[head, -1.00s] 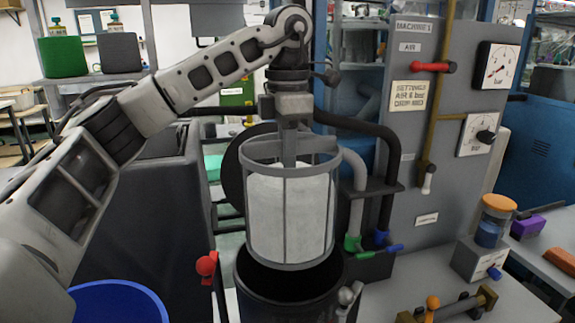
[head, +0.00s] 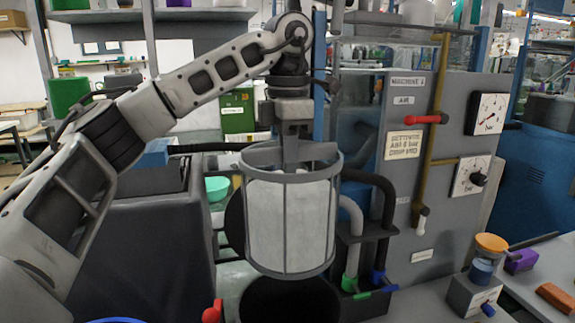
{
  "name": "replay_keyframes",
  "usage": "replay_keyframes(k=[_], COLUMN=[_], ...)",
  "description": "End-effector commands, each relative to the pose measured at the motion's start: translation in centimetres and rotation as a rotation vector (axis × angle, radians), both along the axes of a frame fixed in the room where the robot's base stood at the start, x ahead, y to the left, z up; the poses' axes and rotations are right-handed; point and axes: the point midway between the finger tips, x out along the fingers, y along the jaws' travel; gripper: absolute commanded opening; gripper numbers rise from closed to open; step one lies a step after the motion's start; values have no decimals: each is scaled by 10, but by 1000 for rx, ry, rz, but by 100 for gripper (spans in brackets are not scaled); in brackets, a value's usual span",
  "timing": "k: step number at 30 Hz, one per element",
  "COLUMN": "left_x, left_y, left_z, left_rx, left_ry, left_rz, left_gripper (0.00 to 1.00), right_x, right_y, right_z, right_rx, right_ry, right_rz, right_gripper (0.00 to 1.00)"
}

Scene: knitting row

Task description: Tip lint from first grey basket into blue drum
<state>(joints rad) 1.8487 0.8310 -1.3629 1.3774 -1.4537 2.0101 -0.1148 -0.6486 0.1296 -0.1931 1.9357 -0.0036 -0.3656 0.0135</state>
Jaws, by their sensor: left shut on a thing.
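My left gripper (head: 290,135) is shut on the top bar of a grey basket (head: 290,275). The basket hangs upright from it and has a ring at top and bottom joined by thin bars. White lint (head: 288,220) fills most of the basket. Directly below is a dark, round, open container (head: 290,300), partly cut off by the lower edge. A small piece of a blue rim (head: 115,320), perhaps the blue drum, shows at the bottom left; the rest is out of frame. My right gripper is not in view.
A grey machine panel (head: 420,170) with gauges and a red-handled valve (head: 425,119) stands to the right. Hoses (head: 385,205) run close behind the basket. A red knob (head: 212,313) stands left of the dark container. A dark cabinet (head: 140,250) is at left.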

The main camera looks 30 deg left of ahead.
Motion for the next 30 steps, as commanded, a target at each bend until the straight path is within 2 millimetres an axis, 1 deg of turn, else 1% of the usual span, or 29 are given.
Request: replay_keyframes(k=[3, 30], left_x=[0, 0], left_y=[0, 0], left_z=[13, 103], left_rx=[0, 2], left_ry=[-4, -3], left_rz=[1, 1], left_gripper=[0, 0], right_x=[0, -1], right_y=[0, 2], right_z=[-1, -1], right_rx=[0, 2], right_ry=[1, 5], right_rz=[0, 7], right_gripper=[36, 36])
